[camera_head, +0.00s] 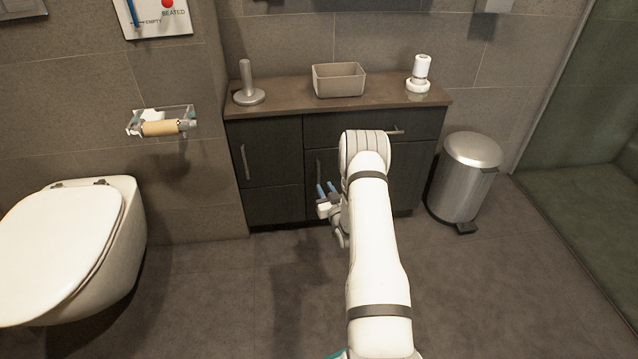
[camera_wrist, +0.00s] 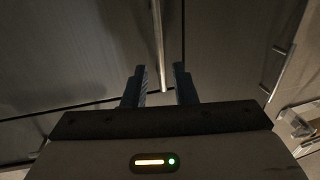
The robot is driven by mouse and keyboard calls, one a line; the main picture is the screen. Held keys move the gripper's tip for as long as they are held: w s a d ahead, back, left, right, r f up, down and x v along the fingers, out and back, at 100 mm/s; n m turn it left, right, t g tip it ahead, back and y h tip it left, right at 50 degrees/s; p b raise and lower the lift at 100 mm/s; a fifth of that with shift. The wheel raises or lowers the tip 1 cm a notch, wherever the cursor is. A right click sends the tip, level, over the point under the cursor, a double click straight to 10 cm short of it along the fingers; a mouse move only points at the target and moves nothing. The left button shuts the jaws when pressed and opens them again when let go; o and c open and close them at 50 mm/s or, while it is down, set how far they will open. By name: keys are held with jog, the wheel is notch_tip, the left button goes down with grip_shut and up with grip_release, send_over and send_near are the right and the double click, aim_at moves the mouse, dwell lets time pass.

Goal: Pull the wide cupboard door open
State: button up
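The wide cupboard door (camera_head: 391,177) is the dark panel at the right of the vanity, below the drawer, and it looks shut. My arm covers much of it. Its upright bar handle (camera_head: 318,164) is near the door's left edge; the handle also shows in the wrist view (camera_wrist: 158,45). My gripper (camera_head: 327,189) is in front of the lower part of that handle. In the wrist view my gripper (camera_wrist: 159,72) is open, and the bar's end appears between the two dark fingers with gaps on both sides. I cannot tell how deep the bar sits between them.
A narrow door (camera_head: 270,160) with its own handle (camera_head: 244,162) is on the left. A drawer (camera_head: 425,124) is above the wide door. A pedal bin (camera_head: 464,178) stands close at the right, a toilet (camera_head: 75,240) at the left. The floor (camera_head: 290,290) before the vanity is clear.

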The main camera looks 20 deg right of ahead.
aim_at(319, 177)
jog(key=w+b, duration=0.1)
jog(key=w, duration=0.2)
jog(key=w+b, duration=0.1)
jog(key=w, duration=0.2)
jog(key=shift+d+f, duration=0.1)
jog(key=shift+d, duration=0.1)
jog(key=shift+w+d, duration=0.1)
jog(key=shift+w, duration=0.6)
jog(key=shift+c, duration=0.6)
grip_shut()
